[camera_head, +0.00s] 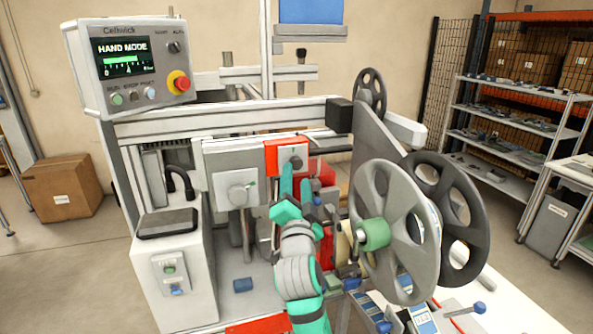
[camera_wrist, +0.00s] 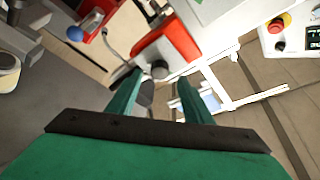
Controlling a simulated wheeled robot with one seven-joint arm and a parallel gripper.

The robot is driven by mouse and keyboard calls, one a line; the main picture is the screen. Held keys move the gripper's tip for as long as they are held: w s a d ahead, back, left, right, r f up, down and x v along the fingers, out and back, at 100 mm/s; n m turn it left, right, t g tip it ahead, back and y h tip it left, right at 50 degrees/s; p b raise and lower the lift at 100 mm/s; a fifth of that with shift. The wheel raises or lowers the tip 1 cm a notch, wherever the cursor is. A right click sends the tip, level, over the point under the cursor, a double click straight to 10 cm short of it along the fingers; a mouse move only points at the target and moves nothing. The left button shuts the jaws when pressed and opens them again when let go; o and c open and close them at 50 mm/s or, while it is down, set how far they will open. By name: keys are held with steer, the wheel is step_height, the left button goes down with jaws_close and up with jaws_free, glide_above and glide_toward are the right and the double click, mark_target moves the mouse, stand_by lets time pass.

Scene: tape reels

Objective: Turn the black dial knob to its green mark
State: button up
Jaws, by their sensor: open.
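A small dark round knob (camera_head: 296,163) is on the grey face of a red-framed block on the machine front. The wrist view shows this knob (camera_wrist: 160,70) just past my fingertips and roughly between them; contact cannot be told. My gripper (camera_head: 295,174) has green fingers, spread apart and empty. It also shows in the wrist view (camera_wrist: 160,78). A grey dial (camera_head: 238,195) with a small green mark (camera_head: 252,184) sits on a pale plate to the left. A dark selector knob (camera_head: 174,47) is on the control panel. No green mark is clear beside the red-framed knob.
The control panel (camera_head: 130,60) reads HAND MODE and has a red stop button (camera_head: 180,82). Large grey reels (camera_head: 395,195) stand close to the right of my arm. A blue cylinder (camera_head: 243,285) lies on the machine bed (camera_head: 225,310). Shelves stand at far right.

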mark_target(297, 166)
steer(key=shift+x, duration=2.2)
steer(key=c, duration=1.1)
